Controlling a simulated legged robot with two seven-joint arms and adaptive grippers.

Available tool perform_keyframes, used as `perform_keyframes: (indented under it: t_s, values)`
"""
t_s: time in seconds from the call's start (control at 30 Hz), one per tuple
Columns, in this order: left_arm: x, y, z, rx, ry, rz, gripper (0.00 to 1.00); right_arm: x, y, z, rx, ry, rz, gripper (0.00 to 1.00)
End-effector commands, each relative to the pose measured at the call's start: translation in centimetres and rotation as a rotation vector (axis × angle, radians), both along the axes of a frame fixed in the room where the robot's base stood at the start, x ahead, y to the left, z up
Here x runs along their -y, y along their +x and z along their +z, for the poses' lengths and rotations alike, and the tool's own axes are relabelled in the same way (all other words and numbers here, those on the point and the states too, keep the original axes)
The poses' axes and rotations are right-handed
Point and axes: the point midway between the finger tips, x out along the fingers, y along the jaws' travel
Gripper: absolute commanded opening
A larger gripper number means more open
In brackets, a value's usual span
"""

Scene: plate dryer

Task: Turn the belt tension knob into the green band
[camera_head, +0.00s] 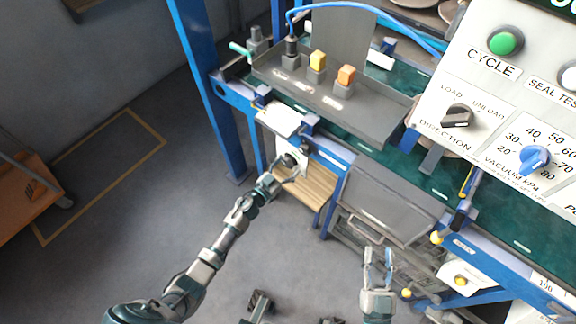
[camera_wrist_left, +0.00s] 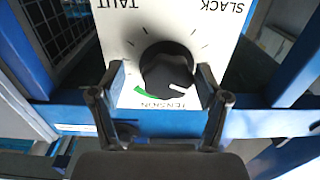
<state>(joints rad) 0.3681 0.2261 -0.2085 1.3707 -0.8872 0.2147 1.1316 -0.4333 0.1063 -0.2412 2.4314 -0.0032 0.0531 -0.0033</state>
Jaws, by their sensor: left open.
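The black tension knob (camera_wrist_left: 167,70) sits on a white panel (camera_wrist_left: 115,45) in the left wrist view, where the lettering is upside down. Its white pointer mark aims down and right. The green band (camera_wrist_left: 146,92) is a short arc below and left of the knob, and the pointer lies outside its visible part. My left gripper (camera_wrist_left: 160,87) is open, one finger on each side of the knob, with gaps visible. In the head view my left gripper (camera_head: 290,170) is at the small panel under the belt. My right gripper (camera_head: 378,262) is open and empty, away from the knob.
A blue frame rail (camera_wrist_left: 265,122) runs just below the panel in the wrist view. In the head view, a grey console (camera_head: 380,117) stands above the left gripper, and a larger panel with a blue knob (camera_head: 534,160) stands at right. Open floor (camera_head: 120,235) lies left.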

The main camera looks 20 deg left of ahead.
Motion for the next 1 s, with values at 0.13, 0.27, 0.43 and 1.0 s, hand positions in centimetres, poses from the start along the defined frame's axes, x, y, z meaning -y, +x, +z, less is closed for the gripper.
perform_keyframes:
  t_s: [0.13, 0.27, 0.43, 1.0]
  values:
    - [-0.24, 0.01, -0.03, -0.001, -0.002, 0.001, 0.75, -0.23, 0.0, 0.1, 0.001, -0.001, 0.0, 0.4]
    - [-0.04, 0.0, 0.02, 0.0, 0.001, 0.001, 0.53, 0.04, 0.17, -0.07, -0.002, 0.004, 0.0, 0.4]
    - [-0.01, 0.09, 0.12, 0.0, 0.004, 0.005, 0.17, 0.06, 0.19, -0.13, -0.003, 0.003, 0.0, 0.4]
    - [-0.02, 0.14, 0.36, 0.007, 0.004, 0.002, 0.16, 0.07, 0.18, -0.11, -0.004, 0.002, 0.0, 0.4]
